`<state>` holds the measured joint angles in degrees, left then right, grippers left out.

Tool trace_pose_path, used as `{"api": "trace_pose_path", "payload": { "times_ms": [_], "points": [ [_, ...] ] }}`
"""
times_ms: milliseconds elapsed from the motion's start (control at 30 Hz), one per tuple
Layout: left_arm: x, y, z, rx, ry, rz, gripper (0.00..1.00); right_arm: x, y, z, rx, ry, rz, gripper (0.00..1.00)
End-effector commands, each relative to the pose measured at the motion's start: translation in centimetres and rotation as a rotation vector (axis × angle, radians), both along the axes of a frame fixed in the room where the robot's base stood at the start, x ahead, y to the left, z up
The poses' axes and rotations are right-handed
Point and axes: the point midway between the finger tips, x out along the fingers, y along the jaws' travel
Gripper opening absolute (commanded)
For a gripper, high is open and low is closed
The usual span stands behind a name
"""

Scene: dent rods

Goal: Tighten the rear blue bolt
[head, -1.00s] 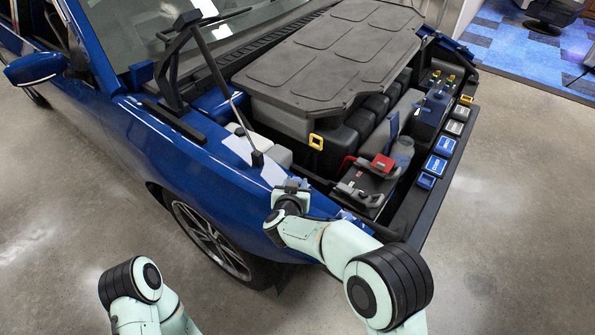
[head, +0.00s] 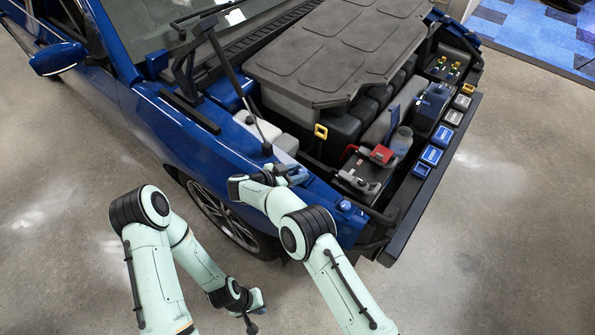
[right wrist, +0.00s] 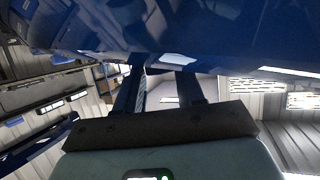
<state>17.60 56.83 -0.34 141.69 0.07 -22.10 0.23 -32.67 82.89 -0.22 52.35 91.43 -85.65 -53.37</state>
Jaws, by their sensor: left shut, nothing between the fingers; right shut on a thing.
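My right gripper (head: 291,173) is at the edge of the blue fender (head: 225,145), beside the open engine bay. In the right wrist view its two fingers (right wrist: 162,85) stand a little apart, with tips against the glossy blue surface (right wrist: 190,38). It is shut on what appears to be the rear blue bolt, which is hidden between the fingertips. Another blue bolt (head: 343,206) shows on the fender nearer the front corner. My left gripper (head: 251,324) is shut and empty, low over the floor beside the front wheel.
A prop rod (head: 238,88) rises from the fender edge. The engine bay holds a dark cover (head: 340,45), a battery with a red cap (head: 381,154) and a white tank (head: 285,145). The floor (head: 480,250) is clear at right.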

Motion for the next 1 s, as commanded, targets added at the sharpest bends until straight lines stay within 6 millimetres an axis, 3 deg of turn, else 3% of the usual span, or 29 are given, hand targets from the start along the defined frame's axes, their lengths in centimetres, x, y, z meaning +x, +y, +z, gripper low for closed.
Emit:
{"api": "trace_pose_path", "payload": {
  "times_ms": [867, 900, 933, 1000],
  "points": [
    [0.33, 0.00, 0.24, 0.000, -0.003, 0.000, 0.00, 0.25, 0.04, 0.17, -0.003, -0.002, -0.094, 0.07],
    [0.33, 0.00, 0.24, 0.000, -0.003, 0.000, 0.00, 0.25, 0.05, 0.16, -0.003, -0.002, -0.094, 0.51],
    [0.33, 0.00, 0.24, 0.000, -0.003, 0.000, 0.00, 0.25, 0.05, 0.16, -0.003, -0.002, -0.094, 0.61],
    [0.33, 0.00, 0.24, 0.000, -0.003, 0.000, 0.00, 0.24, 0.06, 0.14, -0.003, -0.003, -0.093, 0.61]
  ]
}}
